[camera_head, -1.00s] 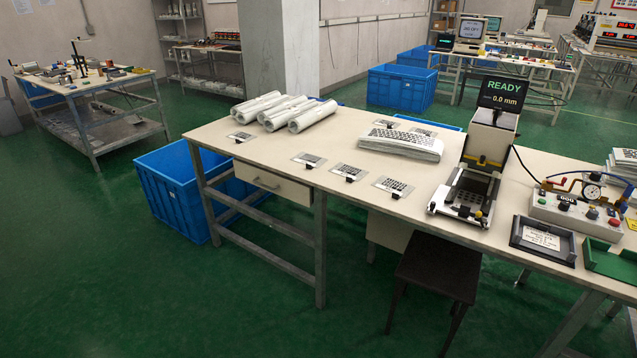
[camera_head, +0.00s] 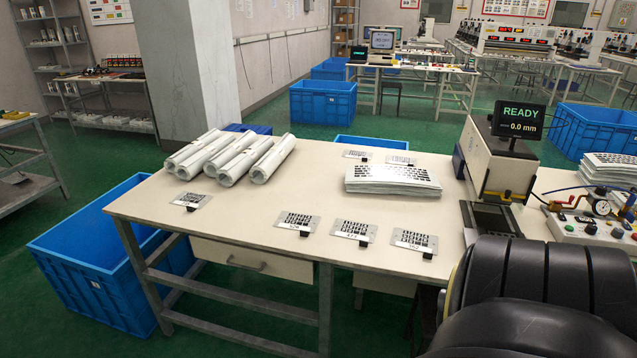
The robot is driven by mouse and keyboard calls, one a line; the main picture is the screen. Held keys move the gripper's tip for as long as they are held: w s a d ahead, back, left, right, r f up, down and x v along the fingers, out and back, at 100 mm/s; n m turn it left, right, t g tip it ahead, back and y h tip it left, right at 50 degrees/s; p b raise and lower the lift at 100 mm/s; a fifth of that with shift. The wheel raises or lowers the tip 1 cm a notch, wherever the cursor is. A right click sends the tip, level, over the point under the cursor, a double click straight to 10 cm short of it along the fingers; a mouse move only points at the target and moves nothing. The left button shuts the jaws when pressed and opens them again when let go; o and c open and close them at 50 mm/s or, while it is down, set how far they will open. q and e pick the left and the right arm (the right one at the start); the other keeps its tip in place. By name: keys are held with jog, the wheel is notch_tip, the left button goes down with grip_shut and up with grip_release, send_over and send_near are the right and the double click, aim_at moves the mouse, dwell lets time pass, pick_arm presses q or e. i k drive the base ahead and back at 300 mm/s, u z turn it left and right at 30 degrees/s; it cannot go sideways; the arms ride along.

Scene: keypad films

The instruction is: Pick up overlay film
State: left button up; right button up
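Several small overlay films with black key patterns and a dark tab lie flat and apart on the table (camera_head: 240,222). One overlay film (camera_head: 191,201) is at the left, and three are in a front row: a left one (camera_head: 297,220), a middle one (camera_head: 354,230) and a right one (camera_head: 414,240). Two more lie at the back, one (camera_head: 356,155) left of the other (camera_head: 400,160). A thick stack of white printed sheets (camera_head: 392,180) lies behind the front row. A black part of my arm fills the lower right corner. Neither gripper shows.
Rolled white sheets (camera_head: 228,158) lie at the back left of the table. A press with a READY screen (camera_head: 519,116) stands at the right, beside a control box with a gauge (camera_head: 600,206). Blue crates (camera_head: 95,260) stand on the floor at the left. The table's middle is clear.

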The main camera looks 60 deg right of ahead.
aim_at(360, 232)
jog(key=z, duration=0.85)
jog(key=i, duration=1.25)
jog(key=z, duration=1.05)
